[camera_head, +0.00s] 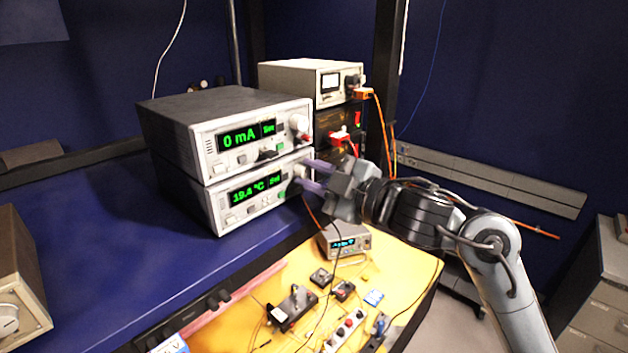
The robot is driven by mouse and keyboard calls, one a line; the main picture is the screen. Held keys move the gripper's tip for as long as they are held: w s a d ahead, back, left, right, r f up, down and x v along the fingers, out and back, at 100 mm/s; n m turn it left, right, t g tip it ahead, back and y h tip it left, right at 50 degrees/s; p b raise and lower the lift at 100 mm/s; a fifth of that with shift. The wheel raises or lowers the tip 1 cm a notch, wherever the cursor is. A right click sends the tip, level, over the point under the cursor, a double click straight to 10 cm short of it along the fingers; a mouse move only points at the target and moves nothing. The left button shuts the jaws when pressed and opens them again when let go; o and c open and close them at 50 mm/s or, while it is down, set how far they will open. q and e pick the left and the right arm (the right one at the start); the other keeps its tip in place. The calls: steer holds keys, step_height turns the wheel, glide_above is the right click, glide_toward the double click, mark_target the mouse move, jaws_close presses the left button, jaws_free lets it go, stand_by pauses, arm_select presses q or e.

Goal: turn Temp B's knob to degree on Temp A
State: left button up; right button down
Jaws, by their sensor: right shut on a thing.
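Two stacked bench instruments stand on the blue bench. The upper one (197,143) reads "0 mA Set" in green. The lower one (213,200) reads about "19.4 °C Set" in green. No Temp A or Temp B label is readable. My right gripper (305,175) reaches in from the right, with its purple fingers shut on the knob (299,171) at the right end of the lower instrument's front. The fingers partly hide the knob, so its marking cannot be read. The upper instrument's knob (299,122) is free. My left gripper is out of view.
A white meter unit (290,80) stands behind on a dark unit with red and orange leads. A small display box (343,240) and several small devices lie on the yellow mat (405,265) below my right arm.

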steer(key=shift+n, duration=0.5)
steer(key=c, duration=0.9)
jaws_free()
steer(key=shift+s+d+b, duration=0.25)
steer(key=shift+d+b, duration=0.15)
steer(key=b+v, duration=0.3)
steer(key=v, duration=0.6)
steer(key=shift+s+d, duration=0.25)
steer(key=shift+s, duration=0.05)
